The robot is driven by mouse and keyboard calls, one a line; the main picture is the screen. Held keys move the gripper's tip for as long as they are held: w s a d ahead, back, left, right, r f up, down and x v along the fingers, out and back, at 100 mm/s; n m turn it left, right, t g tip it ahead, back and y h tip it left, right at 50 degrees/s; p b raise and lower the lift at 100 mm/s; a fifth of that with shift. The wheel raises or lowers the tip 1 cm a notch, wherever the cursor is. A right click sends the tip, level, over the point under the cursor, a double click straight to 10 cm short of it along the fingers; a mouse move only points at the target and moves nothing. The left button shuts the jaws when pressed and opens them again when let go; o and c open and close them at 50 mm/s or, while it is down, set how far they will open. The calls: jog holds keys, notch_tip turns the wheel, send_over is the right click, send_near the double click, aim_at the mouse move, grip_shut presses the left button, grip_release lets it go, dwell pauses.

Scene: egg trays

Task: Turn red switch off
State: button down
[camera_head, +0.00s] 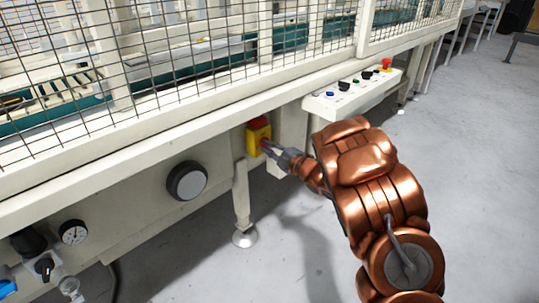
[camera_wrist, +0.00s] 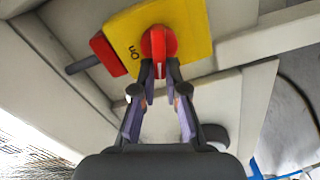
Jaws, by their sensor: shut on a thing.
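The red switch (camera_wrist: 158,42) is a rounded red knob on a yellow plate (camera_wrist: 190,20) in the wrist view. Letters reading "On" show on the plate left of the knob. In the head view the yellow switch box (camera_head: 254,140) is mounted on the machine's frame below the mesh guard. My gripper (camera_wrist: 159,78) is shut on the red knob, with a fingertip on either side of it. In the head view my gripper (camera_head: 268,148) reaches the box from the right, and its fingertips hide most of the knob.
A control panel (camera_head: 352,92) with several buttons and a red emergency stop (camera_head: 386,64) stands right of the switch. A round black and grey dial (camera_head: 187,181) and a gauge (camera_head: 73,232) are at lower left. Mesh guard (camera_head: 180,50) runs above. The grey floor (camera_head: 475,170) is clear at right.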

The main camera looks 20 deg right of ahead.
jog(key=shift+a+f+n+b, duration=0.1)
jog(key=shift+f+n+b, duration=0.35)
jog(key=shift+n+b, duration=1.15)
jog(key=shift+n, duration=0.2)
jog(key=shift+r, duration=0.1)
jog(key=c, duration=1.2)
grip_release()
jog(key=v, duration=1.2)
